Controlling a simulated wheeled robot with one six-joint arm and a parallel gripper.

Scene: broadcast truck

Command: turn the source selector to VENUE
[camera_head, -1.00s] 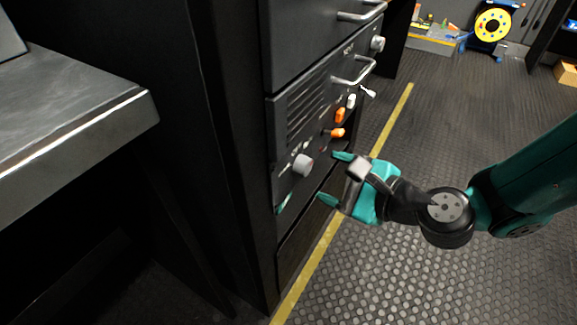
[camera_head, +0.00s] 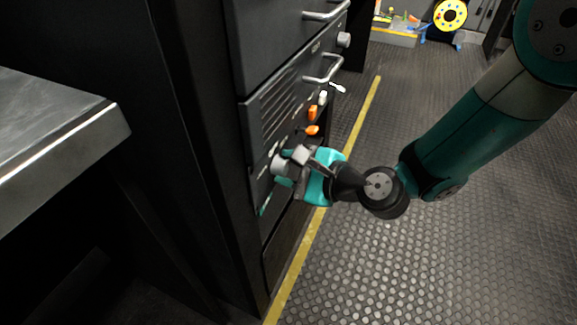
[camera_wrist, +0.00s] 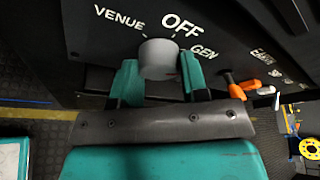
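The source selector is a round grey knob on a dark panel, seen in the wrist view (camera_wrist: 158,58) with VENUE printed at its upper left, OFF above it and GEN at its upper right. In the head view the knob (camera_head: 278,165) is partly covered by my gripper (camera_head: 287,168). In the wrist view my gripper's (camera_wrist: 160,78) two teal fingers stand on the left and right sides of the knob, close against it, and appear shut on it. The knob's pointer mark is not clear, so I cannot tell its setting.
Orange levers (camera_head: 312,113) and a silver toggle (camera_head: 337,88) sit farther along the panel. Metal drawer handles (camera_head: 325,70) stick out above. A metal table (camera_head: 60,130) stands at the left. The floor to the right of the yellow line (camera_head: 350,140) is open.

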